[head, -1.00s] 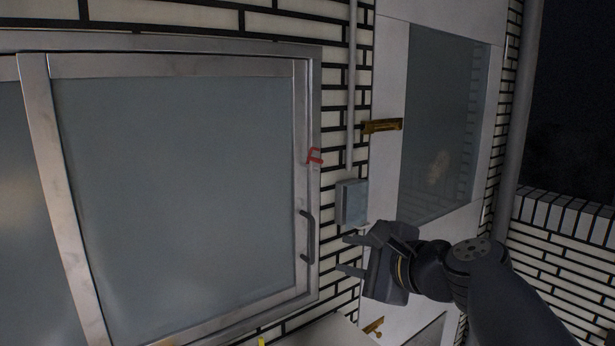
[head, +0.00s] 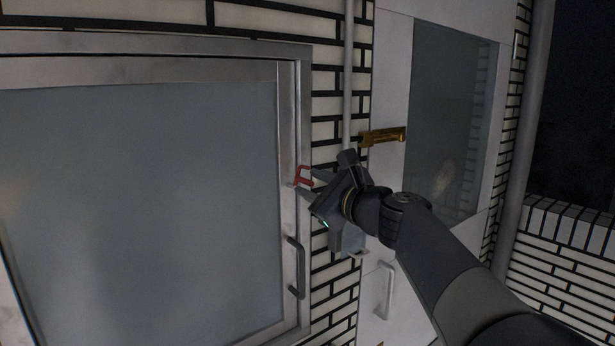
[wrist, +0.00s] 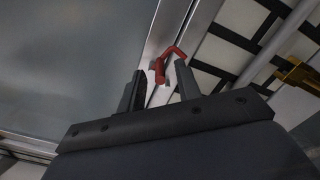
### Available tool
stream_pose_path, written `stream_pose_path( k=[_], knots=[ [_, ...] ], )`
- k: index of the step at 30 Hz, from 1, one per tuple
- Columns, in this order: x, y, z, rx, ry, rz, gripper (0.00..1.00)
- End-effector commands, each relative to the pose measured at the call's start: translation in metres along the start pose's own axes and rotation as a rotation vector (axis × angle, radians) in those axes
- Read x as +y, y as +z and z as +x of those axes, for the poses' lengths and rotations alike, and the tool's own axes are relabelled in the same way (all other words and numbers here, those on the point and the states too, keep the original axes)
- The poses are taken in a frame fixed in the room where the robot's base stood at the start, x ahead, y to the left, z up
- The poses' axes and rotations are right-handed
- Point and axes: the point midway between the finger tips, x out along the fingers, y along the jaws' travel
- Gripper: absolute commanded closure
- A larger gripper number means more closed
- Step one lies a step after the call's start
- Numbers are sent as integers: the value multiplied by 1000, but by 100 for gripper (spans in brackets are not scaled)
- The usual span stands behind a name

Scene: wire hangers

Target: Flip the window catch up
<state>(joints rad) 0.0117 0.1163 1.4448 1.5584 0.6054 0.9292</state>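The red window catch (head: 302,176) is on the right side of the metal window frame (head: 286,120), above the dark window handle (head: 295,267). My gripper (head: 306,182) is at the catch in the head view, with its fingers apart. In the wrist view the red catch (wrist: 168,64) shows just beyond and between the two open fingertips (wrist: 160,80), close to the right one. I cannot tell whether a finger touches it. The fingers partly cover the catch in the head view.
A grey box (head: 352,240) and a thin pipe (head: 349,80) are on the brick wall beside my gripper. The window glass (head: 140,190) fills the left.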

Motion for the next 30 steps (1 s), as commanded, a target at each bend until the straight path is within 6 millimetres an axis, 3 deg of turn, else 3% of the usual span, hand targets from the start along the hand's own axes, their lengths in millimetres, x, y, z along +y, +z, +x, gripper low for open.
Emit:
stream_pose_path(
  k=[6,15,27,30],
  knots=[
    [0,0,18,1,1,0,67],
    [0,-1,19,1,0,-1,67],
    [0,-1,19,1,0,-1,100],
    [0,-1,19,1,0,-1,100]
  ],
)
